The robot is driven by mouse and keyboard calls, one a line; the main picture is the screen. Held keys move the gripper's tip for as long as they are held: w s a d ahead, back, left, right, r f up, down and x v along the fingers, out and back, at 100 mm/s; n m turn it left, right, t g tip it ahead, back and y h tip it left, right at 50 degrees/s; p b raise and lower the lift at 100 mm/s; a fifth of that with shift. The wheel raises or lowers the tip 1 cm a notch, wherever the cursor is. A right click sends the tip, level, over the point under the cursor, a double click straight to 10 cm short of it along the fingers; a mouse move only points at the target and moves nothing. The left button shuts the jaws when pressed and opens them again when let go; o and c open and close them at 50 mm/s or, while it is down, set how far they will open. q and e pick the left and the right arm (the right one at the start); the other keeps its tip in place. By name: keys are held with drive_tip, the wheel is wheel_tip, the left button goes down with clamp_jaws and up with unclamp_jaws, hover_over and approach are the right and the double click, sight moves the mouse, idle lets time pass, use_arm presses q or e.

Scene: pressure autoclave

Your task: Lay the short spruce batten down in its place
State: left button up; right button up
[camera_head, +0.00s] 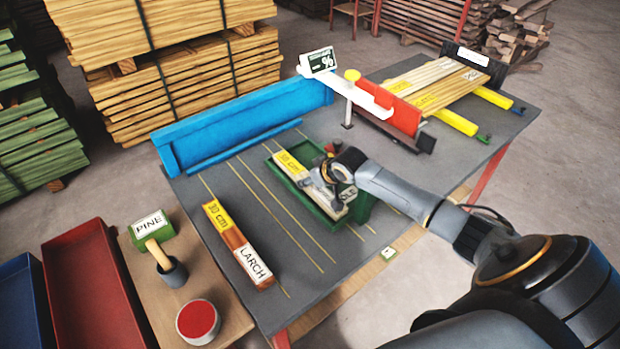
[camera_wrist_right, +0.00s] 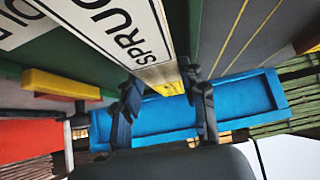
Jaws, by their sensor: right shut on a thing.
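The spruce batten (camera_head: 288,162) is a pale bar with a yellow label at its far end, at the middle of the table in the head view. Its white SPRUCE label (camera_wrist_right: 138,35) shows large in the right wrist view. My right gripper (camera_head: 330,176) is shut on the batten, with one dark finger on each side; the fingers also show in the wrist view (camera_wrist_right: 167,108). A green holder (camera_head: 364,205) lies around or under the batten; I cannot tell whether the batten rests in it or hangs just above. My left gripper is out of view.
A larch batten (camera_head: 239,245) lies to the left on the dark table (camera_head: 225,180), among thin yellow lines. A blue trough (camera_head: 245,121) runs along the back. A red fence (camera_head: 402,113) and a rack of boards (camera_head: 440,84) stand at right.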

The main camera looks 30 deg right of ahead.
drive_tip(key=o, duration=1.3)
drive_tip(key=shift+f, duration=0.1)
drive_tip(key=shift+r, duration=0.2)
drive_tip(key=v, duration=1.2)
